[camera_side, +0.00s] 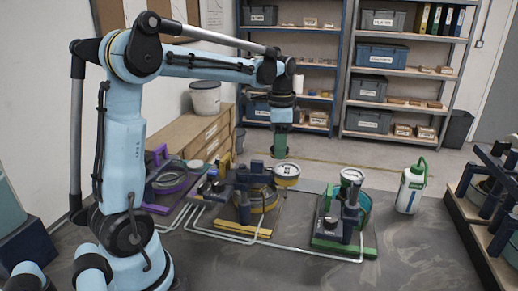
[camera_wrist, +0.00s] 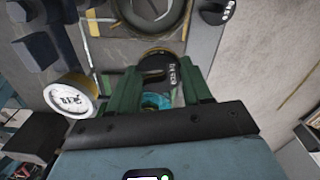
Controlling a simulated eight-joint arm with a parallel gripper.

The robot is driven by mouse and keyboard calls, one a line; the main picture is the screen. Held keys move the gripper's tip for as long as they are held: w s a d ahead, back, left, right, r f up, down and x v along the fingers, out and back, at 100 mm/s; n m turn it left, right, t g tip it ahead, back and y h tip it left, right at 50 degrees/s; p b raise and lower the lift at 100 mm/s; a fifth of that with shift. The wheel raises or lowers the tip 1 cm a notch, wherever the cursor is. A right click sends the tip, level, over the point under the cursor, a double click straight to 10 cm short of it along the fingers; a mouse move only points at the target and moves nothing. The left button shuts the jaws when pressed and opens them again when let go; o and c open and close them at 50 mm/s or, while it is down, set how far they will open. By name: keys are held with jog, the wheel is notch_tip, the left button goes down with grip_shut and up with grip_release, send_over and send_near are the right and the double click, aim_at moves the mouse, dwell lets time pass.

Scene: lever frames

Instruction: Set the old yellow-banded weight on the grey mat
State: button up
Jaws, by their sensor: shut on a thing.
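In the wrist view, my gripper (camera_wrist: 157,85) has its two green fingers closed on a black weight (camera_wrist: 158,69) with kg lettering on its side and a yellowish band at its far rim. A bit of teal shows between the fingers nearer the palm. In the side view, my gripper (camera_side: 279,150) points down above the area behind the yellow station; the weight is too small and dark to make out there. I cannot single out the grey mat with certainty in either view.
A yellow station (camera_side: 243,222) stands below, with a purple station (camera_side: 165,185) left and a green station (camera_side: 342,225) right. A round white dial (camera_side: 287,170) is close below my gripper. A white bottle (camera_side: 411,190) stands at right. Pale pipes run along the tabletop.

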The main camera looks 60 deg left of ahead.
jog(key=w+d+f+m, duration=0.3)
jog(key=w+d+f, duration=0.1)
jog(key=w+d, duration=0.35)
jog(key=w+a+f, duration=0.1)
jog(key=a+f, duration=0.1)
jog(key=a, duration=0.1)
jog(key=a+f, duration=0.2)
jog(key=a, duration=0.2)
jog(key=w+a+f, duration=0.1)
jog(key=a+f, duration=0.1)
jog(key=a, duration=0.2)
jog(key=shift+w+f, duration=0.3)
jog(key=shift+f, duration=0.05)
jog(key=shift+a+f, duration=0.15)
jog(key=shift+f, duration=1.95)
jog(key=o, duration=1.2)
jog(key=shift+f, duration=0.15)
jog(key=shift+o, duration=0.2)
